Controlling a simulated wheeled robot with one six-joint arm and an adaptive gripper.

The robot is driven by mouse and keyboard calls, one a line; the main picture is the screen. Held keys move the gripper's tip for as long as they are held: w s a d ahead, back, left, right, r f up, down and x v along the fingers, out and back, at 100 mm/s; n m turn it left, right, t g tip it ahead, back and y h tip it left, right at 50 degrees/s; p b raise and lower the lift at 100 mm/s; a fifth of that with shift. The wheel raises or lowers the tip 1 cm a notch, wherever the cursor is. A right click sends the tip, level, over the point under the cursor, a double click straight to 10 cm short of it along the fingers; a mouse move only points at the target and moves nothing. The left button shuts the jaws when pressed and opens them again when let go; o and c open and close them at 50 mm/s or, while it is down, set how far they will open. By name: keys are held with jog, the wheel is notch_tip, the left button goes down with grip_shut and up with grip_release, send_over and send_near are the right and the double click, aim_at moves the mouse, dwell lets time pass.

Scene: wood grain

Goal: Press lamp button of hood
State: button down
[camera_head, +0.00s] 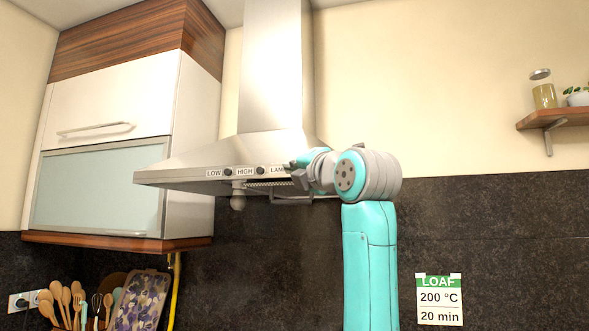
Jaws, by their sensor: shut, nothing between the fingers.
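The steel range hood (240,148) hangs on the wall in the middle of the view. Its front edge carries the labels LOW, HIGH and LAMP. One dark round button (228,171) sits just right of LOW, and another (261,170) sits just right of HIGH. The LAMP label (277,169) is partly covered at its right end by my gripper (299,172). A button right of LAMP is hidden from this view. My gripper is shut and empty, at the right part of the hood's front edge. I cannot tell whether it touches the hood.
A white cabinet (110,95) with a glass lower door hangs left of the hood. A wooden shelf (560,117) with a jar is at the far right. A LOAF note (439,300) is on the dark wall.

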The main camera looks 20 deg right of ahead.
jog(key=shift+w+d, duration=0.15)
jog(key=shift+w, duration=0.05)
dwell(0.3)
jog(key=shift+s, duration=0.1)
jog(key=shift+s+a, duration=0.55)
jog(key=shift+s, duration=0.1)
jog(key=s+a, duration=0.3)
jog(key=s, duration=0.2)
jog(key=shift+a, duration=0.25)
dwell(0.4)
jog(key=shift+w, duration=0.1)
